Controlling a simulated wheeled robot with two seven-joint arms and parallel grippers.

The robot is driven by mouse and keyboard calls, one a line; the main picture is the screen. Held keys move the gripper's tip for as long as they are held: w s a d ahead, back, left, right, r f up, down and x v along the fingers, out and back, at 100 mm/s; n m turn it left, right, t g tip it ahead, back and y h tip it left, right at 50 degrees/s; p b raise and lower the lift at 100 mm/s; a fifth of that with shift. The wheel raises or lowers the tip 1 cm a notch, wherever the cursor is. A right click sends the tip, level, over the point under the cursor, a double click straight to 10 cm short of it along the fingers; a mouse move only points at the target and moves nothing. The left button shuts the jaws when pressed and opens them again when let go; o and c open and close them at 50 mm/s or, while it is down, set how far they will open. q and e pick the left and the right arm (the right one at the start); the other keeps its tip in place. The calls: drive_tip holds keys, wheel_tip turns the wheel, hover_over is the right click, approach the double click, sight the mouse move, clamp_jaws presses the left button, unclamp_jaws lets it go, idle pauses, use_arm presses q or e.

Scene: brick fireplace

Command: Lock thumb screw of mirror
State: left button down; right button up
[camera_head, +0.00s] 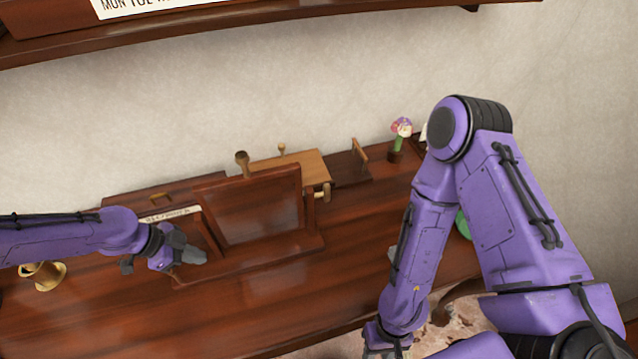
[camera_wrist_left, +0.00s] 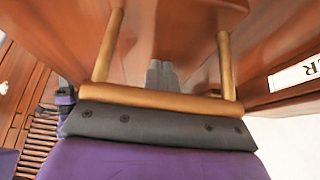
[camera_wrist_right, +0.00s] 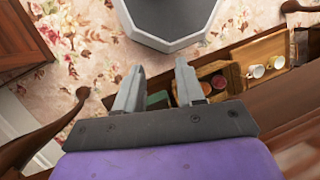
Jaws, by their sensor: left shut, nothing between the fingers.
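The mirror (camera_head: 250,208) stands tilted on the desk in a dark reddish wooden frame, its face a brown reflection. A light wooden knob (camera_head: 322,192) sits at its right side; I cannot tell whether it is the thumb screw. My left gripper (camera_head: 203,257) is shut and empty by the mirror's lower left corner. In the left wrist view its grey fingers (camera_wrist_left: 161,74) are together, and a brass-coloured bar handle (camera_wrist_left: 160,98) crosses in front of them. My right gripper (camera_wrist_right: 160,68) is open and empty, in front of the desk above the floor; the head view barely shows it.
In the right wrist view, an open tray (camera_wrist_right: 240,60) holds several small jars.

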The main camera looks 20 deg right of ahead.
drive_tip(key=w+a+r+n+g+y, duration=0.1)
drive_tip(key=w+a+r+n, duration=0.1)
drive_tip(key=r, duration=0.3)
drive_tip(key=w+a+r+n+g+y, duration=0.1)
drive_tip(key=w+a+r+n, duration=0.1)
drive_tip(key=w+r+n, duration=0.2)
drive_tip(key=w+a+r+n+g+y, duration=0.1)
drive_tip(key=w+r+n+g, duration=0.1)
drive_tip(key=w+r, duration=0.3)
drive_tip(key=shift+a+r+n, duration=0.4)
drive_tip(key=shift+r+n, duration=0.3)
drive_tip(key=w+r+n+h, duration=0.2)
drive_tip(key=w+r+n, duration=0.3)
drive_tip(key=r, duration=0.3)
wheel_tip(320, 180, up, 12)
drive_tip(key=n+t+y, duration=0.1)
drive_tip(key=n+t, duration=0.4)
hover_over(329, 184)
drive_tip(key=w+d, duration=0.1)
drive_tip(key=d, duration=0.3)
drive_tip(key=x, duration=1.2)
drive_tip(key=shift+w+a, duration=0.1)
drive_tip(key=shift+w, duration=0.15)
clamp_jaws()
